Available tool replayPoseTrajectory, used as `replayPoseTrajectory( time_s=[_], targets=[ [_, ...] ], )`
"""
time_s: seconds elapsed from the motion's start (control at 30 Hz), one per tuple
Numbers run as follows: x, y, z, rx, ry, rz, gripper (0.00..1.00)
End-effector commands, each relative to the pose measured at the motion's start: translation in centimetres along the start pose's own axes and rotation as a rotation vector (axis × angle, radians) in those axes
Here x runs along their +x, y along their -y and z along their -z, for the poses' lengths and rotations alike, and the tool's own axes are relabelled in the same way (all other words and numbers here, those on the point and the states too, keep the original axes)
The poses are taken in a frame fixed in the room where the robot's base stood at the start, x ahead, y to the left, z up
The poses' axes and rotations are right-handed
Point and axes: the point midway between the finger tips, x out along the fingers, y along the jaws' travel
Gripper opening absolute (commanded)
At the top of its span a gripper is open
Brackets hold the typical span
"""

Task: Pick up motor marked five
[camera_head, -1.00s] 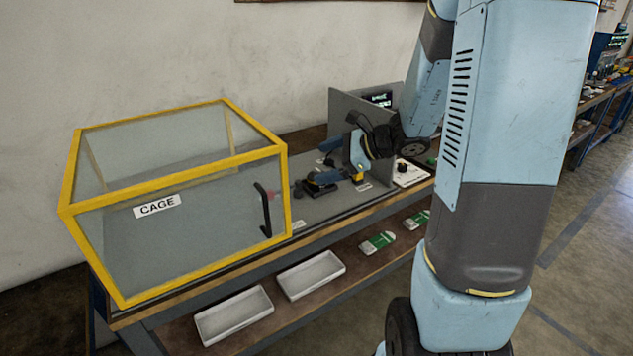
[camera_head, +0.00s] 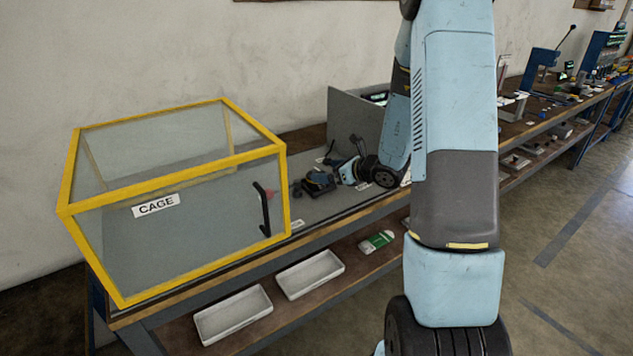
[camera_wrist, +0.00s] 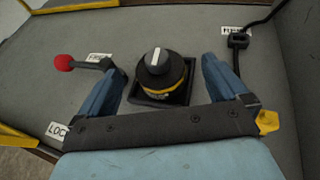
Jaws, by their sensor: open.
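In the wrist view a black round motor (camera_wrist: 160,75) with a yellow band and a light grey shaft on top stands in a square black holder (camera_wrist: 160,97). No number is readable on it. My gripper (camera_wrist: 158,68) is open, with its two blue-grey fingers to the left and right of the motor, apart from it. In the head view my gripper (camera_head: 347,172) is low over the bench beside a dark holder (camera_head: 319,183); the motor cannot be told apart there.
A yellow-framed clear cage (camera_head: 180,150) stands on the bench's left. A red-knobbed lever (camera_wrist: 64,62) is left of my gripper. A cabled black part (camera_wrist: 238,42) lies at right. A grey panel (camera_head: 352,122) stands behind. White trays (camera_head: 233,314) sit on the lower shelf.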

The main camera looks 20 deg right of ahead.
Motion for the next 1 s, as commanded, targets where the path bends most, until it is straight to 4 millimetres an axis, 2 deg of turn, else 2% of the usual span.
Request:
replayPoseTrajectory(
  time_s=[0.1, 0.37, 0.7, 0.97, 1.0],
  targets=[
    [1.3, -0.1, 0.0, 0.000, 0.000, -0.002, 1.00],
    [2.4, -0.1, 0.1, -0.001, 0.000, -0.002, 1.00],
    [6.5, -0.3, 0.4, -0.001, 0.000, -0.002, 1.00],
    [6.9, -0.2, 0.3, -0.001, 0.000, 0.001, 1.00],
    [6.9, -0.2, 0.3, -0.001, 0.000, 0.001, 0.97]
  ],
)
